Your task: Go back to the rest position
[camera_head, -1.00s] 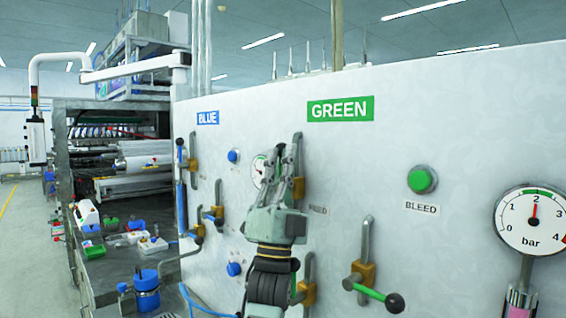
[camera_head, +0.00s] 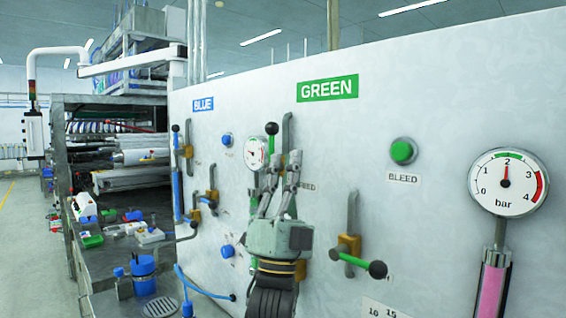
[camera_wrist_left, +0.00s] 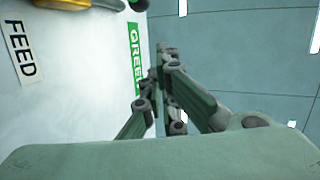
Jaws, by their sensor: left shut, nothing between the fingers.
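My left gripper (camera_head: 280,172) is in front of the white panel (camera_head: 440,120), below the GREEN sign (camera_head: 327,88), with its fingers pointing up. It is shut and holds nothing. In the left wrist view its fingers (camera_wrist_left: 165,85) also show, close together, with the panel to the left and the ceiling to the right. The gripper hides part of a feed label and a valve behind it. My right gripper is not in view.
Right of my left gripper are a green-handled valve (camera_head: 350,250), the green BLEED button (camera_head: 403,151) and a round bar gauge (camera_head: 508,182). Blue-side valves (camera_head: 210,200) are to the left. A dark bench (camera_head: 110,268) with a blue pot (camera_head: 143,275) stands at lower left.

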